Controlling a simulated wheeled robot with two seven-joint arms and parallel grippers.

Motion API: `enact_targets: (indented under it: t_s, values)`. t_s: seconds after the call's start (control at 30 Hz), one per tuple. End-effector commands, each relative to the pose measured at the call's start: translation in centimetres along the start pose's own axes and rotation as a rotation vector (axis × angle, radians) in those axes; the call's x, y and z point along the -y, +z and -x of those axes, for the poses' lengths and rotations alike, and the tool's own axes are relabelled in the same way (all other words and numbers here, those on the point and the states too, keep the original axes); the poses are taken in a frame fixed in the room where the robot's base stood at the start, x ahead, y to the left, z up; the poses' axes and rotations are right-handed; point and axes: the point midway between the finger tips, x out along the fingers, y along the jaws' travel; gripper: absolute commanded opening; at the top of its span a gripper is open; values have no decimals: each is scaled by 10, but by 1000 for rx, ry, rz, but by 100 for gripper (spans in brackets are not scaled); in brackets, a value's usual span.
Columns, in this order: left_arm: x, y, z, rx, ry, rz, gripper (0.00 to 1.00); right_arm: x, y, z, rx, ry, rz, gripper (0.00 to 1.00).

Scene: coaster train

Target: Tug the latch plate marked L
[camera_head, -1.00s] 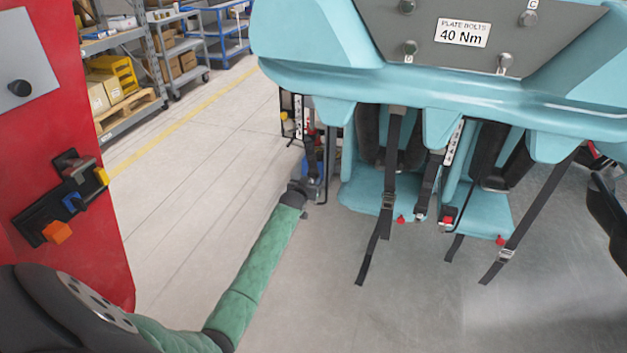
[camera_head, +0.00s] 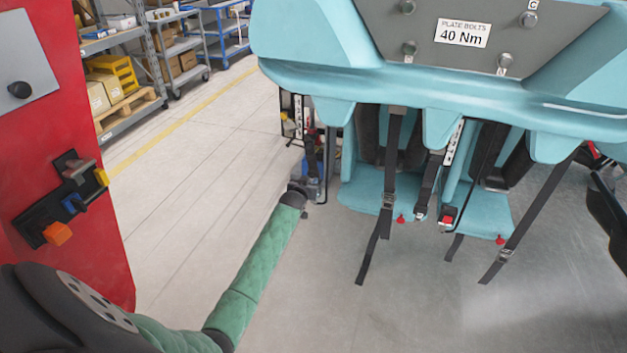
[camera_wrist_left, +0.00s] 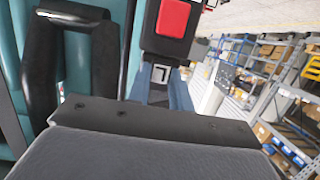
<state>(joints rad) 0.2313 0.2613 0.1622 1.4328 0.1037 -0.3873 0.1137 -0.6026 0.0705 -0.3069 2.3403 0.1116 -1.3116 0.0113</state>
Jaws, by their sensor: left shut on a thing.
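My left arm's green sleeve ends at my left gripper (camera_head: 313,184), low beside the left side of the teal seats in the head view. The gripper is small and dark there, shut on the latch plate at the black strap (camera_head: 311,155). In the left wrist view, a black buckle with a red button (camera_wrist_left: 173,18) is at the top centre. The metal latch plate (camera_wrist_left: 160,73) shows just below it, with black webbing beneath. I cannot read a letter L. My right gripper is not visible.
Teal seats (camera_head: 365,190) with hanging black straps fill the centre right, under a teal shell with a bolt-plate label (camera_head: 463,33). A red panel (camera_head: 45,130) stands close at the left. Grey floor between panel and seats is clear. Shelving (camera_head: 125,60) stands behind.

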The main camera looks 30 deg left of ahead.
Motion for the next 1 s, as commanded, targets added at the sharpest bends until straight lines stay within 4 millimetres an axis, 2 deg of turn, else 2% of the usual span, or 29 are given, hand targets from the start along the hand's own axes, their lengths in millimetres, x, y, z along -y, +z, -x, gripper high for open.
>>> enact_targets:
  t_s: [0.1,0.13,0.23,0.53,0.7,1.0]
  values:
    - [0,-4,0,-5,0,0,0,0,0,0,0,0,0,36]
    - [0,-4,0,-5,0,0,27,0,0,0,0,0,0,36]
    - [0,-3,0,-5,0,0,46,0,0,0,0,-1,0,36]
    - [0,-2,0,-3,0,0,46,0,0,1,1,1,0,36]
    - [0,-2,0,-3,0,0,46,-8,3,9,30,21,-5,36]
    - [0,0,46,-3,0,-1,46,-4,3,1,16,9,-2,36]
